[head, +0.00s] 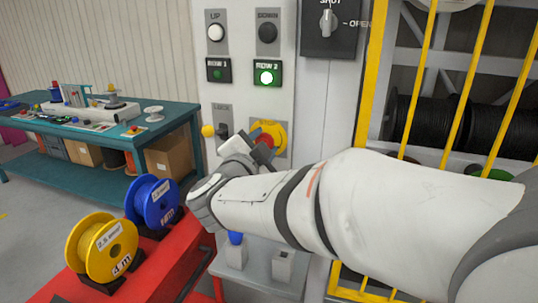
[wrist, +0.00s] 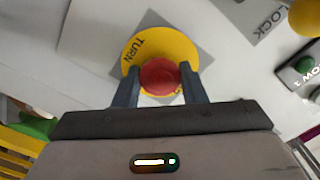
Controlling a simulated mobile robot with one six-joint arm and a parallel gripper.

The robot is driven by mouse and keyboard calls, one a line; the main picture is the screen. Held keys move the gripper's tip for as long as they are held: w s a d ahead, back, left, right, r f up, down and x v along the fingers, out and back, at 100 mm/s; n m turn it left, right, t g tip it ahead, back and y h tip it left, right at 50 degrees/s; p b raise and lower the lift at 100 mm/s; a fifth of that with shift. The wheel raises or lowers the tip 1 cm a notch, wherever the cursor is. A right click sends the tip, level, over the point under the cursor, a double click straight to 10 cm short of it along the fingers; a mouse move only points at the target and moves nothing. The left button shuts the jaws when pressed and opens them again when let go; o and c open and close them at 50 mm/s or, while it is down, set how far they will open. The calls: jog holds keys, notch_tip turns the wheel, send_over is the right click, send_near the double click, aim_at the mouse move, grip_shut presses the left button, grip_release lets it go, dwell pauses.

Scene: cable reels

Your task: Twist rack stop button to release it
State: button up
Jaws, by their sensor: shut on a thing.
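The stop button is a red round knob on a yellow disc (head: 273,131) on the grey control panel (head: 250,100). In the wrist view the red stop button (wrist: 160,76) sits between the two fingers of my gripper (wrist: 161,84), and the yellow disc around it reads "TURN". The fingers are shut on the button's sides. In the head view my gripper (head: 258,146) is at the disc, and my arm hides part of it and the lower panel.
Left of the button is a yellow knob (head: 208,131) under the word LOCK. Above are UP (head: 215,33) and DOWN (head: 267,33) buttons and a lit green ROW 2 lamp (head: 266,77). Yellow bars (head: 418,80) stand right. Cable reels (head: 107,247) sit on a red cart, lower left.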

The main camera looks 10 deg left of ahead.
jog(key=shift+m+b, duration=0.35)
jog(key=shift+m, duration=0.05)
jog(key=o, duration=1)
jog(key=shift+s, duration=0.1)
jog(key=s, duration=0.7)
jog(key=shift+s+a, duration=0.3)
